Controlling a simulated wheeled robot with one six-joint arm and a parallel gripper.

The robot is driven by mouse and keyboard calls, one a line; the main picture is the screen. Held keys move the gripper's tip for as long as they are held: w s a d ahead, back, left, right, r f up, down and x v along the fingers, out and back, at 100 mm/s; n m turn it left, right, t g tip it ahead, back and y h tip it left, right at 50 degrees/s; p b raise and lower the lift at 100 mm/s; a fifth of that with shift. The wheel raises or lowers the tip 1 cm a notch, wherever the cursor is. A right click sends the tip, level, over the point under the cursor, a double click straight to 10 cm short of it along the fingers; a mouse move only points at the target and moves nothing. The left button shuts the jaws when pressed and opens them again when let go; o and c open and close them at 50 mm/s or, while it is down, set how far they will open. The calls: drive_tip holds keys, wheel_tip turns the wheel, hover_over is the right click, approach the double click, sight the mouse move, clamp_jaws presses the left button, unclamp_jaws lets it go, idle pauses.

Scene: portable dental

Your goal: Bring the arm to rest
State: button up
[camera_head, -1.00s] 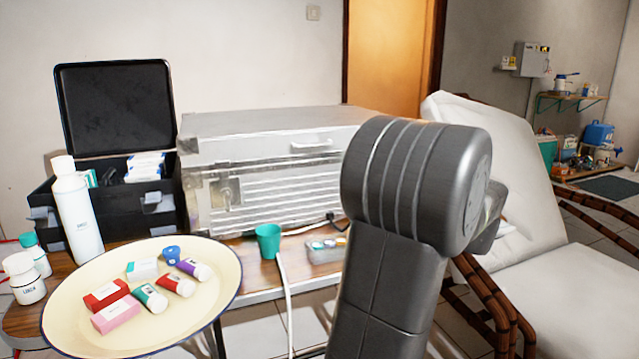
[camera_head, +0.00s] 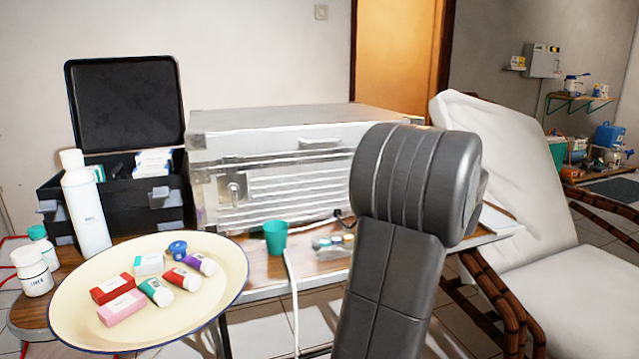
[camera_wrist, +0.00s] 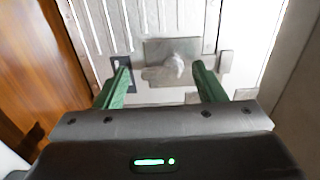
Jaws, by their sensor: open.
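My arm (camera_head: 395,270) stands in the right middle of the head view, a thick grey link with a rounded joint at its top. The joint covers part of the metal case's right end and the table behind. My gripper (camera_wrist: 163,80) shows in the wrist view with two green fingers spread apart and nothing between them. Beyond the fingers is the ribbed metal case (camera_wrist: 140,25) with a latch plate (camera_wrist: 172,62). The gripper itself is hidden in the head view.
A cream tray (camera_head: 75,325) with small boxes and tubes is at the front left. A white bottle (camera_head: 88,215), an open black case (camera_head: 125,105), the silver case (camera_head: 270,190) and a green cup (camera_head: 275,238) stand on the table. A white reclining chair (camera_head: 580,280) is at the right.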

drive_tip(key=p+v, duration=0.3)
drive_tip(key=v, duration=1.1)
drive_tip(key=w+a+r+m+p, duration=0.1)
drive_tip(key=w+a+m+p, duration=0.2)
drive_tip(key=p, duration=1.2)
drive_tip(key=w+a+r+m+p, duration=0.1)
drive_tip(key=w+a+m+p, duration=0.2)
drive_tip(key=w+m+p, duration=0.7)
drive_tip(key=m+p, duration=0.4)
drive_tip(key=p, duration=0.1)
drive_tip(key=shift+r, duration=0.25)
drive_tip(key=shift+w+f+m+p, duration=0.15)
drive_tip(key=shift+m+p, duration=0.25)
